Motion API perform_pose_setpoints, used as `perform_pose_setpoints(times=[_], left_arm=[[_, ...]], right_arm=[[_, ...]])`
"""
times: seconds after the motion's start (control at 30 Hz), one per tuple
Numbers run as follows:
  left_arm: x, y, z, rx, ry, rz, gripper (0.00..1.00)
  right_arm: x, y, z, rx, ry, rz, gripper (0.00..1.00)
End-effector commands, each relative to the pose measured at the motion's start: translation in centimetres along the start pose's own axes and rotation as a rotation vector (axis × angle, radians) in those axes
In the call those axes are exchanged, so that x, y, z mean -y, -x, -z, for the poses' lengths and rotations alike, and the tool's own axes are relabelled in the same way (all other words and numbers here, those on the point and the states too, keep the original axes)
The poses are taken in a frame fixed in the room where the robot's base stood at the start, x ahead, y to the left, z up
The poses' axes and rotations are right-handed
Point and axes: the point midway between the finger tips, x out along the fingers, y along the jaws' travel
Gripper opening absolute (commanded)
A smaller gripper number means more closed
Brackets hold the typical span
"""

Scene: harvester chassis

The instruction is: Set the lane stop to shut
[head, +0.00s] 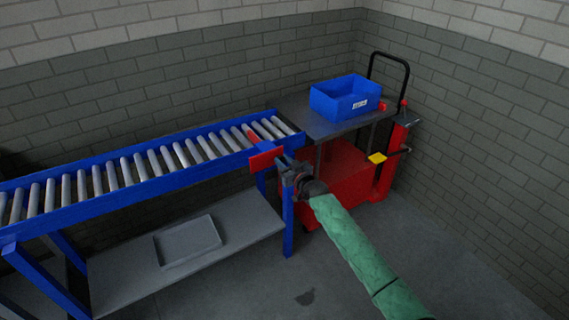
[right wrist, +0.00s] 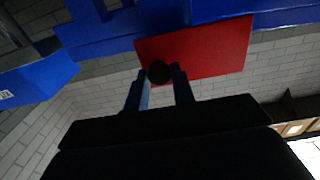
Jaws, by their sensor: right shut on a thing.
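The lane stop is at the right end of the blue roller conveyor (head: 130,172). Its red plate (head: 262,161) hangs on the conveyor's front side rail, and a red piece (head: 252,135) shows over the rollers behind it. My right gripper (head: 287,164) is at the right edge of the red plate. In the right wrist view the red plate (right wrist: 215,50) fills the upper middle, and my right gripper (right wrist: 160,78) is shut on a dark round knob (right wrist: 159,72) in front of it. My left gripper is not in view.
A red cart (head: 345,170) with a dark top stands at the conveyor's right end, carrying a blue bin (head: 345,98). A yellow piece (head: 377,158) sticks out from the cart. A grey tray (head: 188,242) lies on the lower shelf (head: 125,275). Floor in front is mostly clear.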

Motion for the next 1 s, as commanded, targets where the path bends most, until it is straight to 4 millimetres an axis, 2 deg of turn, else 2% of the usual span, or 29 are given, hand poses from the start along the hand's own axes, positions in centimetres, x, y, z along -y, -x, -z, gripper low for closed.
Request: perform_pose_setpoints(times=[0.03,0.07,0.13,0.17,0.43,0.57,0.67,0.73,0.8,1.0], left_arm=[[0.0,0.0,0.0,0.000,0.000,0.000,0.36],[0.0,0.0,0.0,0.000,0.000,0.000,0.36],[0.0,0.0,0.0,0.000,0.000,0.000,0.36],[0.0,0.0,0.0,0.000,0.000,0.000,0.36],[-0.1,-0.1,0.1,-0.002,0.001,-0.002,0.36],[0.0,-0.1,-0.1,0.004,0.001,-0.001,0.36],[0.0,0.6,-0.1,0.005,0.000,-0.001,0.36],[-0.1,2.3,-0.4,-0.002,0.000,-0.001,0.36],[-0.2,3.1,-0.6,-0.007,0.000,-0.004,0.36],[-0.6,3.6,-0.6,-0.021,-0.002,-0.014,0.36]], right_arm=[[0.0,0.0,0.0,0.001,0.000,0.000,0.00],[0.0,0.0,0.0,0.001,0.000,0.000,0.27],[0.0,0.0,0.0,0.001,0.000,0.000,0.40],[0.0,0.0,0.0,0.000,0.000,0.000,0.43],[0.0,0.1,0.0,0.000,0.000,0.000,0.43],[-0.1,0.8,-0.2,0.000,0.001,-0.001,0.43],[0.0,2.1,-0.3,0.000,0.001,0.000,0.43],[0.0,3.2,-0.3,0.001,0.001,0.000,0.43],[0.0,4.3,-0.3,0.000,0.001,-0.001,0.43],[0.0,6.8,-0.2,0.001,0.001,0.000,0.43]])
